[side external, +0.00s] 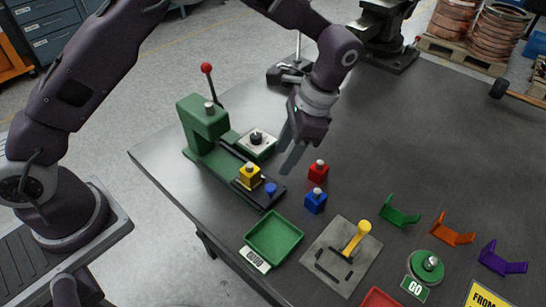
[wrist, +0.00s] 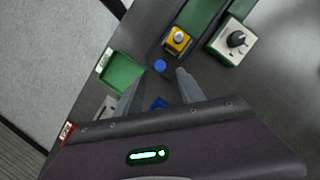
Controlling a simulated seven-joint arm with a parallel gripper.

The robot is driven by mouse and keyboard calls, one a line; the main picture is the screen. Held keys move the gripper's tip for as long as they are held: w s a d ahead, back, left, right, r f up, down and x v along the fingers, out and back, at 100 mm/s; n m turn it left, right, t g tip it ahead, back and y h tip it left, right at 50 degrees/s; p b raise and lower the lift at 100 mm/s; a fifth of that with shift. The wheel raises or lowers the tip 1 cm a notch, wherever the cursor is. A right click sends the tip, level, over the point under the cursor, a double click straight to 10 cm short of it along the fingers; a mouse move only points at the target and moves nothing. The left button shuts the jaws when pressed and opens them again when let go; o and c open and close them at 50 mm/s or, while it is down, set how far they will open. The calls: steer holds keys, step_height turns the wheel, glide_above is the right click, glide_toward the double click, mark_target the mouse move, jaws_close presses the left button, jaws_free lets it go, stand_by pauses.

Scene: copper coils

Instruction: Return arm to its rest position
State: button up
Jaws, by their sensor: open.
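My gripper (side external: 291,153) hangs above the dark table, just right of the green press, with its fingers pointing down. In the wrist view the two fingers (wrist: 155,92) are apart with nothing held between them. A blue block (wrist: 158,103) shows below and between the fingers; it also stands on the table in the side view (side external: 315,201). A red block (side external: 318,171) stands just behind it. A yellow block (side external: 249,176) sits on the black slide of the green press (side external: 203,125), near a blue knob (side external: 270,190).
A green tray (side external: 273,238) and a metal plate with a yellow handle (side external: 357,237) lie at the front. Green (side external: 399,212), orange (side external: 452,231) and purple (side external: 502,258) brackets lie to the right. A dark vise (side external: 384,32) stands at the back.

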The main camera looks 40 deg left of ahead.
steer(key=s+a+r+n+t+h, duration=0.1)
steer(key=s+a+r, duration=0.1)
steer(key=r, duration=0.4)
steer(key=s+a+r+n+t, duration=0.1)
steer(key=a+r, duration=0.2)
steer(key=r, duration=0.3)
steer(key=s+a+r+n+t+h, duration=0.1)
steer(key=s+a+r+n+t, duration=0.35)
steer(key=s+r, duration=0.55)
steer(key=s+a+f+n+t, duration=0.1)
steer(key=s+a+f+n, duration=0.1)
steer(key=s, duration=0.7)
steer(key=shift+s+a+f+t+h, duration=0.2)
steer(key=shift+s+f+t+h, duration=0.15)
steer(key=shift+f, duration=0.25)
